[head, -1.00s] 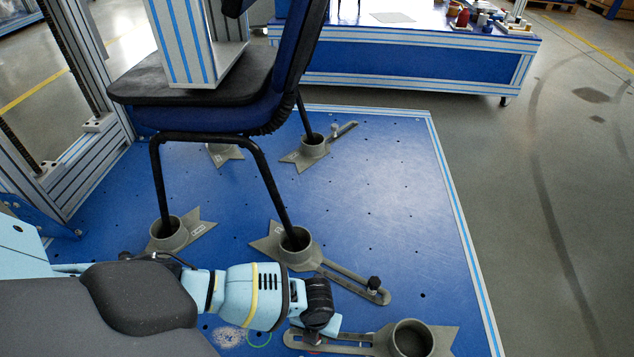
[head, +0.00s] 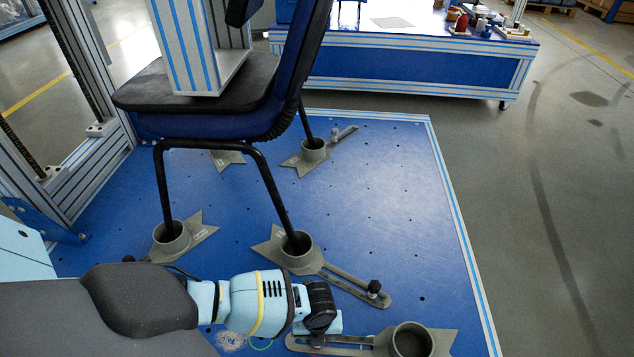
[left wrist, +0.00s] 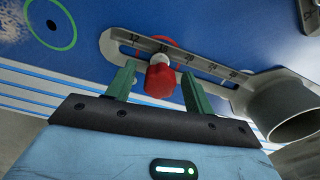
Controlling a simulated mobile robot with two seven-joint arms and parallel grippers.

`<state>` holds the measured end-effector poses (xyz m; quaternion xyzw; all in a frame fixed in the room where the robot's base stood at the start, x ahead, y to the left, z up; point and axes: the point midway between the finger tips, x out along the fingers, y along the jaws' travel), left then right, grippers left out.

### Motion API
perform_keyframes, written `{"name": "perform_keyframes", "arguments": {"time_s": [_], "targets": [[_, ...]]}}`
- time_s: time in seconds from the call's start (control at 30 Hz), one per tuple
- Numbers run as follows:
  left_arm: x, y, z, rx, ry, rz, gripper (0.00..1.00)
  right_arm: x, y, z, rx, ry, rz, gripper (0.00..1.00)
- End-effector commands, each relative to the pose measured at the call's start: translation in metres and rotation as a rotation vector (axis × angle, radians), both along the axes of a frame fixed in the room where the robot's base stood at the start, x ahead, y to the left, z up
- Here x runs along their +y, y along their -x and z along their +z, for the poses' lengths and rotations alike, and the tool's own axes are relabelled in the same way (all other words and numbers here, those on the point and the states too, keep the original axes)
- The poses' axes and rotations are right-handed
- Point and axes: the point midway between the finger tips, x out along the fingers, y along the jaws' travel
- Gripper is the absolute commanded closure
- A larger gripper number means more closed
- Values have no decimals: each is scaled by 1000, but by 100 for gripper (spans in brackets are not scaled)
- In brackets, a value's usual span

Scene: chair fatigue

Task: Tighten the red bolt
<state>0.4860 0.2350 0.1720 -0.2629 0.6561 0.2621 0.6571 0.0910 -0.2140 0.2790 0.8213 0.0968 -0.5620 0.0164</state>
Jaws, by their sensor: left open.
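The red bolt (left wrist: 160,80) shows in the left wrist view, with a pale top, at the slot of a grey slotted arm (left wrist: 112,42). A red ring shows on the floor plate behind it. My left gripper (left wrist: 158,71) is open, with one green finger on each side of the bolt. I cannot tell whether either finger touches it. In the head view my left gripper (head: 320,333) is low over the slotted arm (head: 350,346), mostly hidden by my wrist, and the bolt is hidden there. My right gripper is not in view.
A grey cup (head: 411,341) joins the slotted arm. Another foot holder (head: 297,252) with a dark bolt (head: 374,287) holds a chair leg close by. The chair (head: 215,120) stands on the blue plate (head: 385,200). The plate's right side is mostly clear.

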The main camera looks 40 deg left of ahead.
Motion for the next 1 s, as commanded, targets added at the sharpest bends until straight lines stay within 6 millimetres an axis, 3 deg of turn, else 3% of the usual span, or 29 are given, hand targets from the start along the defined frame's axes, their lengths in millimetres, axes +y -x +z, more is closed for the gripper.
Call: {"name": "perform_keyframes", "arguments": {"time_s": [0.27, 0.6, 1.0], "targets": [[0, 1, -1, 1, 0, 16, 47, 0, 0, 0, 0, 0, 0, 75], [-1, 1, 1, 1, 1, 337, 47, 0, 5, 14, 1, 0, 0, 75], [0, 1, 0, 2, 0, 425, 47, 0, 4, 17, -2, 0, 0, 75]]}}
